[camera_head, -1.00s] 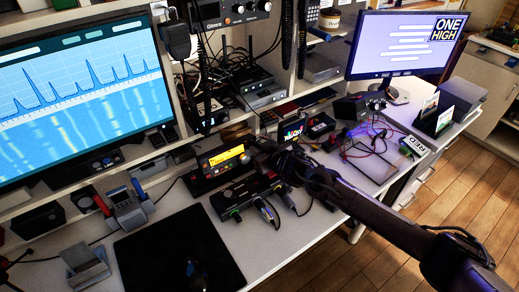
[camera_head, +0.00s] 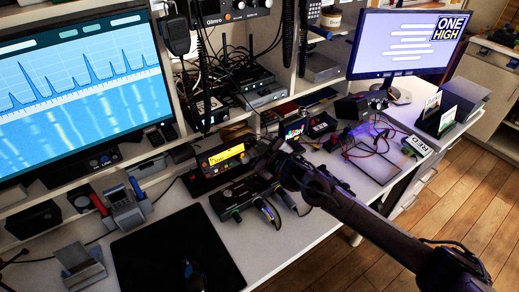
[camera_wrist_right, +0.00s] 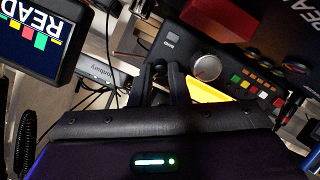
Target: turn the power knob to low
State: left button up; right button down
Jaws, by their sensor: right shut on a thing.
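The radio (camera_head: 222,158) with a lit orange display stands on the desk. Its yellow display (camera_wrist_right: 207,90) shows partly behind my gripper in the right wrist view. A round silver knob (camera_wrist_right: 207,67) sits on the dark panel, right of my fingers and clear of them. My right gripper (camera_head: 262,150) is at the right end of the radio. In the wrist view its two dark fingers (camera_wrist_right: 163,75) are close together against the panel, shut on a small part that they hide, seemingly the power knob. Its setting cannot be read.
A black mat (camera_head: 178,255) covers the front desk. Shelves with radios and hanging cords rise behind.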

dwell(0.3)
jog(key=c, duration=1.4)
grip_release()
jog(key=shift+s, duration=0.1)
jog(key=v, duration=0.6)
jog(key=shift+s+d, duration=0.15)
jog(key=shift+s, duration=0.1)
jog(key=shift+s+d+r, duration=0.25)
jog(key=shift+s, duration=0.2)
